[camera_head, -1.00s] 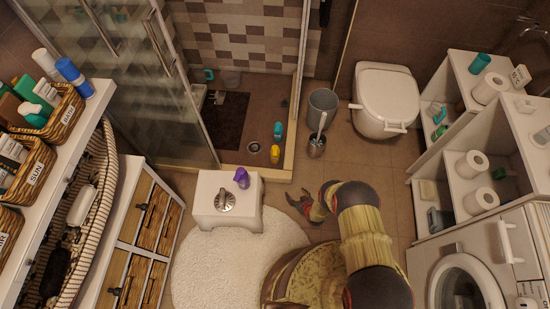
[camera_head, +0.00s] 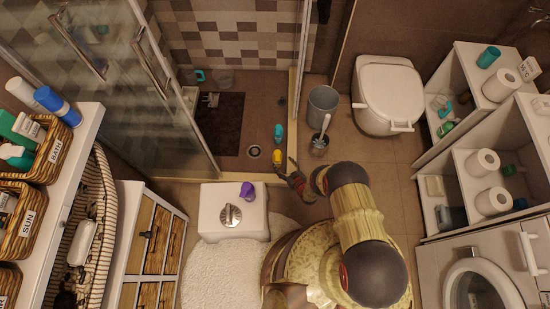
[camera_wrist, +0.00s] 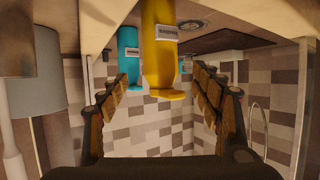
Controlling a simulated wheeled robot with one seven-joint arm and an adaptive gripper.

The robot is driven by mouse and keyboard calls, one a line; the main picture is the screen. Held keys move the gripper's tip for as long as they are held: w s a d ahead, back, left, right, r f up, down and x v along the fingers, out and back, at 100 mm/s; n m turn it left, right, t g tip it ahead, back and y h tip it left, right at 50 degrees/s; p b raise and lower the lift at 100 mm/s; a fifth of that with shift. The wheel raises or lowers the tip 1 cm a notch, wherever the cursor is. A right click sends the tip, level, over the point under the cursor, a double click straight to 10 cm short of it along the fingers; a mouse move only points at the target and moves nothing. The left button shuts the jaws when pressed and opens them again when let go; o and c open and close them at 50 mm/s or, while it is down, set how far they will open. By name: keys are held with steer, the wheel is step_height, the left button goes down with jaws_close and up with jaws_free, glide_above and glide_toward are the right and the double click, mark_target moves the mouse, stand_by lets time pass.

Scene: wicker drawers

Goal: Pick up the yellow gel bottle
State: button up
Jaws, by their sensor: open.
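The yellow gel bottle (camera_head: 277,157) stands at the near edge of the shower floor, in front of a turquoise bottle (camera_head: 278,133). My gripper (camera_head: 285,168) is just on the near right side of the yellow bottle, low down. In the wrist view the yellow bottle (camera_wrist: 160,52) appears upside down, centred between the spread fingers of my gripper (camera_wrist: 159,80). The fingers are open and hold nothing. The turquoise bottle (camera_wrist: 128,58) shows left of the yellow one there, partly behind the left finger.
A raised shower sill (camera_head: 292,120) runs along the right of the bottles. A grey bin (camera_head: 322,104) and a toilet brush (camera_head: 319,143) stand right of it. The glass shower panel (camera_head: 165,100) is further left.

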steer(key=b+x, duration=0.3)
steer(key=x, duration=0.4)
steer(key=shift+w+a+r, duration=0.1)
steer(key=shift+w+a, duration=0.1)
steer(key=shift+w, duration=0.05)
steer(key=shift+r, duration=0.1)
steer(key=shift+c, duration=0.2)
jaws_close()
stand_by(0.5)
